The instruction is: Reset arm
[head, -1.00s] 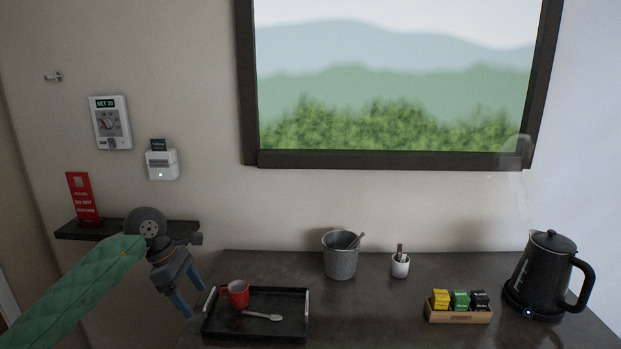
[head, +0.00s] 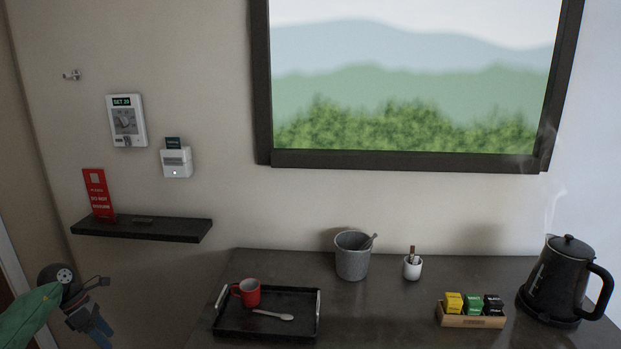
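My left gripper (head: 98,334) is low at the left edge of the head view, below the dark wall shelf and left of the tray. Its fingers point down and right, and nothing shows between them. The fingertips are close to the bottom edge of the picture, and the gap between them is hard to read. My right gripper and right arm are not in view.
A dark wall shelf (head: 150,229) holds a red sign (head: 98,195). On the counter (head: 390,320) stand a black tray (head: 240,331) with a red mug (head: 248,292) and spoon (head: 273,315), a grey bucket (head: 352,258), a white cup (head: 412,268), a tea box (head: 470,320) and a steaming kettle (head: 562,280).

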